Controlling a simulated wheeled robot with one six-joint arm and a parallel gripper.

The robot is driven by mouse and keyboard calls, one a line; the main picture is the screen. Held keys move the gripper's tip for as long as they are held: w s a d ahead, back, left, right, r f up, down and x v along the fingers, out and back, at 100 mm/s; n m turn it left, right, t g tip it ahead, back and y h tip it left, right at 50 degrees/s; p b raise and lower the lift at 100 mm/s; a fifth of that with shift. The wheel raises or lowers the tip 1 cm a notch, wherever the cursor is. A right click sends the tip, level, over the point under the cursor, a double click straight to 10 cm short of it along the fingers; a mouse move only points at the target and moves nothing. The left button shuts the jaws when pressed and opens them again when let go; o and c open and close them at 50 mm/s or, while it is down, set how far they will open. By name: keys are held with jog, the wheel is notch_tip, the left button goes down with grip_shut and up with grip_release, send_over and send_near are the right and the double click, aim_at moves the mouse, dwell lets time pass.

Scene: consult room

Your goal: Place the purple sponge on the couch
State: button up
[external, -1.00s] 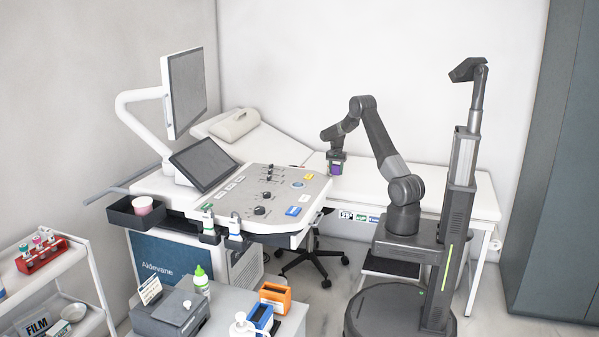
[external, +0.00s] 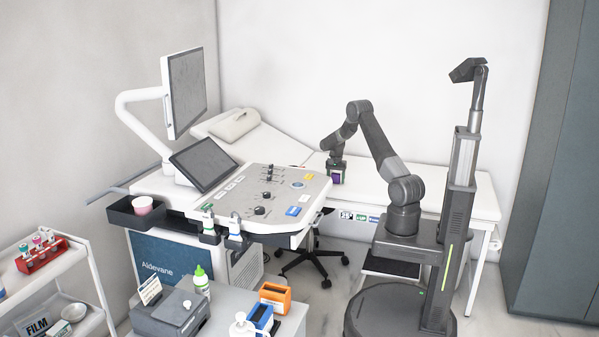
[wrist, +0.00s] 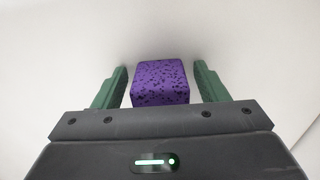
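The purple sponge (external: 336,177) with dark specks is at the white couch top (external: 455,197), near its front edge, and looks to be resting on it. In the wrist view the sponge (wrist: 160,83) sits between the two green fingers of my gripper (wrist: 161,85). A narrow gap shows between the sponge and each finger, so my gripper is open around it. In the external view my gripper (external: 337,172) points down at the couch and partly hides the sponge. The sponge's underside is hidden.
The ultrasound console (external: 262,200) stands left of the sponge, with a stool (external: 312,257) beneath and behind it. A pillow (external: 234,125) lies at the couch's raised left end. The couch top right of my gripper is clear.

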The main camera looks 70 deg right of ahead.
notch_tip(320, 180, up, 12)
jog(key=shift+r, duration=0.2)
dwell(0.4)
